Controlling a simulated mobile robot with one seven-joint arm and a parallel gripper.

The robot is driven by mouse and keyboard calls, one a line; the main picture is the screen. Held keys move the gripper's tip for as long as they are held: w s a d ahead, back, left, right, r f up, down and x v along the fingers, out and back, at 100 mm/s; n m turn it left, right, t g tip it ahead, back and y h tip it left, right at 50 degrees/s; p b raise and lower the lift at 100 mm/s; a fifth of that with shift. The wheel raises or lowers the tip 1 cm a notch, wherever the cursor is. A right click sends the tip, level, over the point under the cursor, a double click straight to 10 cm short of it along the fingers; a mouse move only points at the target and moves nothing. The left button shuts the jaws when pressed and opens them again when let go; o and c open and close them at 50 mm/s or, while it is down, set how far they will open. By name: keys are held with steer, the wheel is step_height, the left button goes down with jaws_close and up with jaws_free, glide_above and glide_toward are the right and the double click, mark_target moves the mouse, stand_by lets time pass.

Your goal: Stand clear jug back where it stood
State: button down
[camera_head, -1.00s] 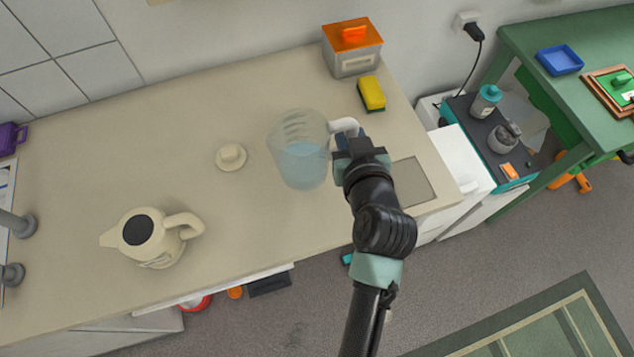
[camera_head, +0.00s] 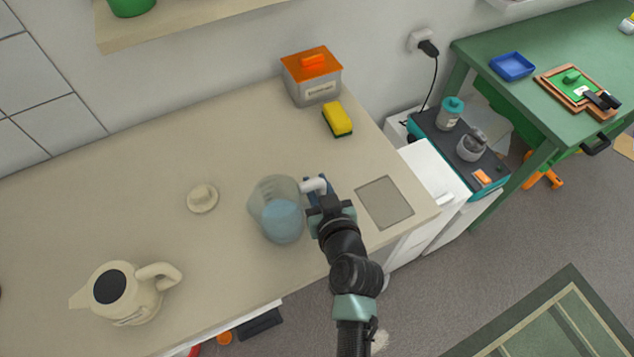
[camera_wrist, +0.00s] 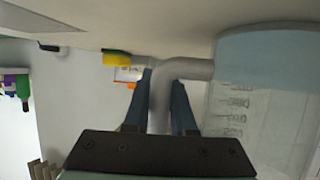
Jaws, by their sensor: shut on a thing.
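The clear jug (camera_head: 279,212) holds blue liquid and has a white handle. It is at or just above the beige counter, right of the middle; I cannot tell whether its base touches. It looks slightly tilted in the head view. My gripper (camera_head: 317,190) is shut on the handle, at the jug's right side. In the wrist view the gripper's blue fingers (camera_wrist: 163,95) stand on either side of the pale handle (camera_wrist: 185,69), and the jug's body (camera_wrist: 255,95) with its markings fills the right.
A cream kettle (camera_head: 122,294) stands at the front left of the counter (camera_head: 120,210). A cream lid-like disc (camera_head: 202,199) lies left of the jug. A yellow sponge (camera_head: 338,119) and an orange-lidded box (camera_head: 312,77) are behind. A grey inset plate (camera_head: 384,202) lies right.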

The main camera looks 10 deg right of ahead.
steer(key=c, duration=0.7)
jaws_free()
steer(key=shift+c, duration=0.2)
steer(key=shift+r+p, duration=0.2)
steer(key=shift+p, duration=0.15)
steer(key=v, duration=1.2)
steer(key=shift+f+b, duration=0.1)
steer(key=shift+b, duration=0.3)
steer(key=w+a+r+t, duration=0.1)
steer(key=w+r+t, duration=0.15)
steer(key=r, duration=0.65)
steer(key=w+a+r+t, duration=0.15)
steer(key=w+r, duration=0.25)
steer(key=r, duration=0.6)
steer(key=w+a+r+t, duration=0.15)
steer(key=w+r, duration=0.25)
steer(key=r, duration=0.5)
steer(key=s+a+r+t, duration=0.1)
steer(key=s+r+t, duration=0.3)
steer(key=r, duration=1)
steer(key=s+a+r+m+t+h, duration=0.1)
steer(key=s+r+t, duration=0.3)
steer(key=r, duration=1)
steer(key=shift+s+a+h, duration=0.3)
steer(key=shift+s+a, duration=0.15)
steer(key=shift+s, duration=0.6)
